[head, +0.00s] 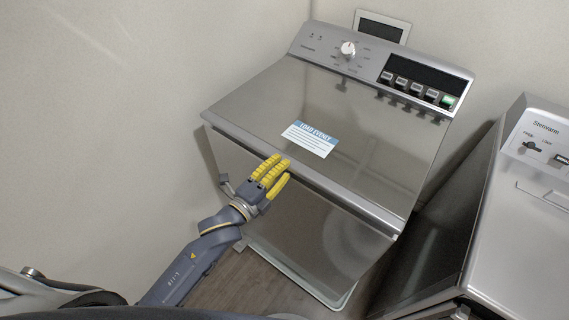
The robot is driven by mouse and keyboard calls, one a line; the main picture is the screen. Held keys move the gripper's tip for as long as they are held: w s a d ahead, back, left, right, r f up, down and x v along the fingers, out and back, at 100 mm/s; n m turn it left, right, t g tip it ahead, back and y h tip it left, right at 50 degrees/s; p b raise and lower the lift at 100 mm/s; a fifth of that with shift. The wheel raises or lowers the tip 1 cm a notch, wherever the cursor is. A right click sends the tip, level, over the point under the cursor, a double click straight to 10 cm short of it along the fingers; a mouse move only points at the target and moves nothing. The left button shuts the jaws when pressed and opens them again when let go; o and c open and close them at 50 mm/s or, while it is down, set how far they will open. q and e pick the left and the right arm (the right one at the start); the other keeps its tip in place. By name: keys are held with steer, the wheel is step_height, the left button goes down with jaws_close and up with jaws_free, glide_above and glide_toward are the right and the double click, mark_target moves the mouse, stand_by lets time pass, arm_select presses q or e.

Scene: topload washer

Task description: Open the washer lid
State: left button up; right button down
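The silver topload washer (325,245) stands in the middle of the head view. Its lid (365,120) lies down flat over the top, with a blue and white label (308,139) near its front edge. My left gripper (272,172), with yellow finger pads, is at the lid's front edge, left of the middle and just below the label. The fingers point toward the lid. I cannot tell whether they touch the edge or sit under it, nor how far they are open. My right gripper is not in view.
The washer's control panel (375,67), with a knob and several buttons, rises behind the lid. A second silver appliance (525,220) stands to the right, across a narrow gap. A plain wall is at the left and back. Wooden floor (250,285) shows in front.

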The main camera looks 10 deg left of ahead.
arm_select(q)
steer(key=shift+x, duration=0.8)
steer(key=shift+c, duration=0.5)
jaws_close()
